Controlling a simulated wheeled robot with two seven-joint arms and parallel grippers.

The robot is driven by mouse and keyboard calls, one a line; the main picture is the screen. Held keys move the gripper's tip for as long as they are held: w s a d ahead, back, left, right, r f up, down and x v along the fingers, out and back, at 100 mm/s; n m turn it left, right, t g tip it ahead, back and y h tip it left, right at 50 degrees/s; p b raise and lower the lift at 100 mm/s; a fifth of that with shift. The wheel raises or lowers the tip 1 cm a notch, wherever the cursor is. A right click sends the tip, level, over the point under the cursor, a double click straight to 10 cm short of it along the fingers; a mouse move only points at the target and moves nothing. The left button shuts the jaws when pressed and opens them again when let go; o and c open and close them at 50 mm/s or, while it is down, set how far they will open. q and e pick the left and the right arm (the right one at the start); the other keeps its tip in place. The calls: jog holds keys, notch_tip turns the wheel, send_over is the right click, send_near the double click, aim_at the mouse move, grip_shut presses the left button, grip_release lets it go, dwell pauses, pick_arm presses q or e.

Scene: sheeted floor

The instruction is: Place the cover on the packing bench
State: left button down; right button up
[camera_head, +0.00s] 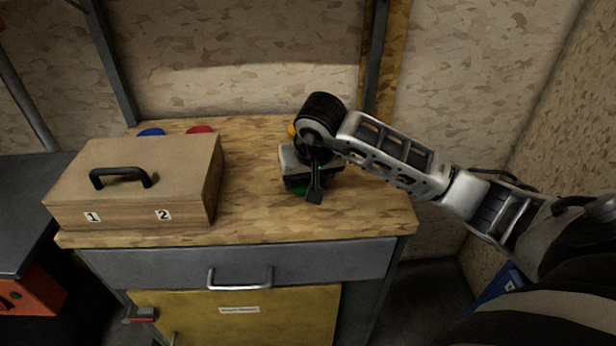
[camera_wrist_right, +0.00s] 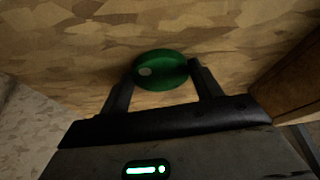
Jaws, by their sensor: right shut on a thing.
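The cover (camera_head: 135,180) looks like a light-brown wooden box with a black handle on top and labels 1 and 2 on its front. It rests on the left part of the wooden packing bench top (camera_head: 255,225). My right gripper (camera_head: 309,189) is over the bench to the right of the cover, apart from it. It is shut on a small round green thing (camera_wrist_right: 160,70), seen between its fingers in the wrist view; only a sliver of green shows in the head view. Whether the green thing touches the bench I cannot tell. My left gripper is not in view.
Blue (camera_head: 151,132) and red (camera_head: 200,129) round things show partly behind the cover. A yellow thing (camera_head: 291,130) is partly hidden behind my right gripper. The bench has a grey drawer (camera_head: 160,268) and a yellow door (camera_head: 200,315). The bench top between cover and gripper is clear.

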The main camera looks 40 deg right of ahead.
jog(key=o, duration=1.1)
jog(key=shift+o, duration=0.2)
jog(key=shift+r, duration=0.3)
jog(key=v, duration=1.1)
jog(key=shift+s+r, duration=0.2)
jog(key=shift+r, duration=0.1)
